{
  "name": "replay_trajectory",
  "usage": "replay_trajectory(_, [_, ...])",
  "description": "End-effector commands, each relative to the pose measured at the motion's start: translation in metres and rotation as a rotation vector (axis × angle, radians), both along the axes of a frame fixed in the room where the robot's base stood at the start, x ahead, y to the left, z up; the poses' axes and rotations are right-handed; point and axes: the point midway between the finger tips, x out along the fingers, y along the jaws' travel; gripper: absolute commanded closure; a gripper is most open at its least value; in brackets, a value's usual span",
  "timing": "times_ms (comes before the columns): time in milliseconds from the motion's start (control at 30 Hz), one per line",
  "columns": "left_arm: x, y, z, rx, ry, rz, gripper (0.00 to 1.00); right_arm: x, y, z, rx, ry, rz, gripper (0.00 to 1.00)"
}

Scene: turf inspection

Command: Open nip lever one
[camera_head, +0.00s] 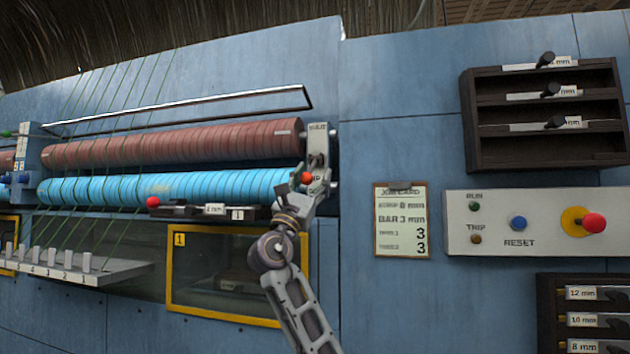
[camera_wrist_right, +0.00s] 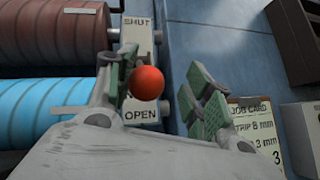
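The nip lever shows as a red ball knob (camera_head: 306,178) at the right end of the rollers; in the wrist view the knob (camera_wrist_right: 146,83) stands out large. Its label plate (camera_head: 318,143) reads SHUT at the top and OPEN at the bottom. In the wrist view the knob appears just above the word OPEN; its stem is hidden. My right gripper (camera_head: 295,199) is at the plate's lower end. In the wrist view its green-padded fingers (camera_wrist_right: 165,95) are spread, with the knob between them in the picture, closer to the left finger. Contact cannot be told. My left gripper is out of view.
A brown roller (camera_head: 170,145) lies above a blue roller (camera_head: 170,187). A second red knob (camera_head: 153,202) sits left on a dark bar. A job card (camera_head: 402,220), a control panel (camera_head: 540,240) and a dark rack (camera_head: 466,110) are on the right.

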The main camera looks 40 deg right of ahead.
Motion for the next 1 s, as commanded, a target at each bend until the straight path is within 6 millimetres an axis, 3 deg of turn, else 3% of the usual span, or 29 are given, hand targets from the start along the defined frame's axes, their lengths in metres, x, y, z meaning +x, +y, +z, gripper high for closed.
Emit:
replay_trajectory(567, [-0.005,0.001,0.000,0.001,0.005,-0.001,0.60,-0.002,0.008,-0.008,-0.003,0.002,0.005,0.49])
replay_trajectory(1000, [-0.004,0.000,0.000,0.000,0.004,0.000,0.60,-0.021,0.036,-0.044,-0.001,0.002,0.007,0.49])
